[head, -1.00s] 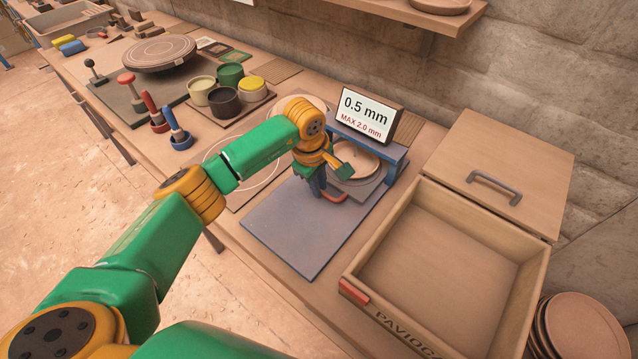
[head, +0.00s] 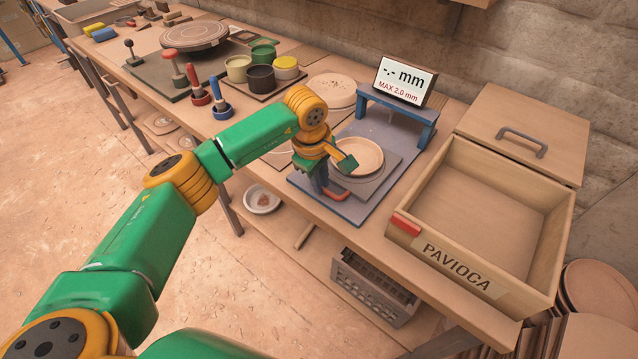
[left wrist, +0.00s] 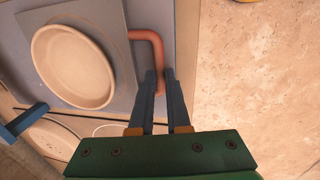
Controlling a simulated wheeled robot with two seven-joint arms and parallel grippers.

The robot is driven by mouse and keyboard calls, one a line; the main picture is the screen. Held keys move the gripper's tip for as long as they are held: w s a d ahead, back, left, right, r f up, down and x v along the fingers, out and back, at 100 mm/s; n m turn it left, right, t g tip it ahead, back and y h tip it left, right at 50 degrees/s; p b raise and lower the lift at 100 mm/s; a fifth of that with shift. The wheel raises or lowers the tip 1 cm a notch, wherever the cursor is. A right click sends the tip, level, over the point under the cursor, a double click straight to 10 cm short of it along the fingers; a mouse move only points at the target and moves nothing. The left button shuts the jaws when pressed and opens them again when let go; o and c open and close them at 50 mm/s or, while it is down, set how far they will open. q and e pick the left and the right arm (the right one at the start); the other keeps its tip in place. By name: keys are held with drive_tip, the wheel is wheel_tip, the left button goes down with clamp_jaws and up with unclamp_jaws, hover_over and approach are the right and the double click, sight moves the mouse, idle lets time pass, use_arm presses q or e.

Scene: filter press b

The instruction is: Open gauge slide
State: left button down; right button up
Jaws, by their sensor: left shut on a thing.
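The gauge slide (head: 385,181) is a grey square plate on a blue-grey base (head: 359,213). It carries a round clay dish (head: 356,158) and sits in front of the blue gauge bridge (head: 397,105), clear of it. My left gripper (head: 327,194) is shut on the slide's red handle (head: 338,196) at the front. In the left wrist view the fingers (left wrist: 161,80) close around the red handle (left wrist: 148,36), with the dish (left wrist: 73,66) to the left. The gauge display (head: 404,80) reads "-.- mm" and "MAX 2.0 mm". My right gripper is not in view.
Coloured pots (head: 260,78) and stamps (head: 220,97) stand to the left. A grey basket (head: 374,290) sits on a shelf below the table's front edge.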

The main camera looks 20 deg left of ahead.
use_arm(q)
drive_tip(key=shift+w, duration=0.2)
drive_tip(key=c, duration=0.9)
unclamp_jaws()
drive_tip(key=shift+s, duration=0.1)
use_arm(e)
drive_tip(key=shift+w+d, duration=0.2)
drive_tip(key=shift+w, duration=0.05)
use_arm(q)
drive_tip(key=r, duration=0.2)
drive_tip(key=r+b, duration=0.1)
drive_tip(key=r, duration=0.1)
drive_tip(key=s+r, duration=0.1)
drive_tip(key=r, duration=0.2)
drive_tip(key=shift+s+a+r+b, duration=0.1)
drive_tip(key=shift+a+b, duration=0.1)
drive_tip(key=shift+b, duration=0.1)
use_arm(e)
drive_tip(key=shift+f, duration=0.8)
